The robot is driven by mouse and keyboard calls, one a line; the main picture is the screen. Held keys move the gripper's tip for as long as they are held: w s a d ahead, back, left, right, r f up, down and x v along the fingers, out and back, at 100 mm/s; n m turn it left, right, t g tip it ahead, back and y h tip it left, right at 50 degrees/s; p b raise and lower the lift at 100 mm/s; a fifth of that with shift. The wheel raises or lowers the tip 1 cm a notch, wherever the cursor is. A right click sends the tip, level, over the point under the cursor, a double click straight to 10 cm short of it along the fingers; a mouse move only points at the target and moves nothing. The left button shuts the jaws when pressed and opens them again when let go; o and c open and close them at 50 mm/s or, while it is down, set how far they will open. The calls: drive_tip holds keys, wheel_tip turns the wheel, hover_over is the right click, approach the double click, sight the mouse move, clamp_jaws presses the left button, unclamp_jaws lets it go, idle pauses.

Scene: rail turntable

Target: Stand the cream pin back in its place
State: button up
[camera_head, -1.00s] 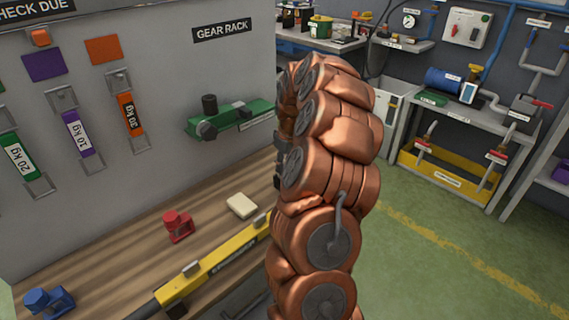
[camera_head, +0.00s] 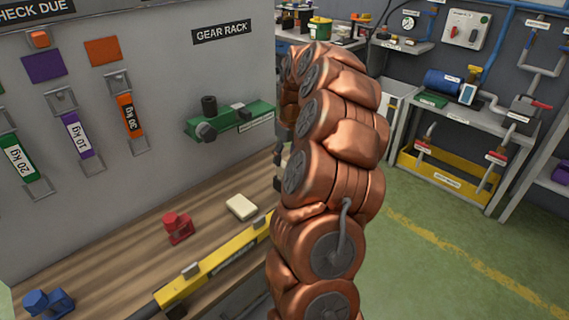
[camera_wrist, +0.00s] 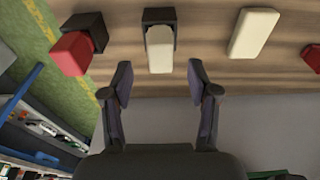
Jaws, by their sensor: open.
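A cream pin (camera_wrist: 160,56) with a dark block (camera_wrist: 158,16) at its far end shows in the upper middle of the wrist view, over the wooden bench. I cannot tell whether the pin is seated in the dark block or attached to it. My gripper (camera_wrist: 160,82) is open and empty, its two fingers apart, with the pin just ahead of the gap between them. In the head view my copper arm hides the gripper and most of that bench area.
A red piece with a dark block (camera_wrist: 72,52) is left of the pin. A cream slab (camera_wrist: 254,33) lies to its right; it also shows in the head view (camera_head: 241,206). A red clamp (camera_head: 178,227), blue clamp (camera_head: 48,303) and yellow bar (camera_head: 220,260) occupy the bench (camera_head: 110,260).

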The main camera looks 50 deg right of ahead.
wheel_tip(320, 180, up, 7)
drive_tip(key=s, duration=0.1)
drive_tip(key=shift+a+r, duration=0.1)
drive_tip(key=shift+a, duration=0.05)
idle(0.8)
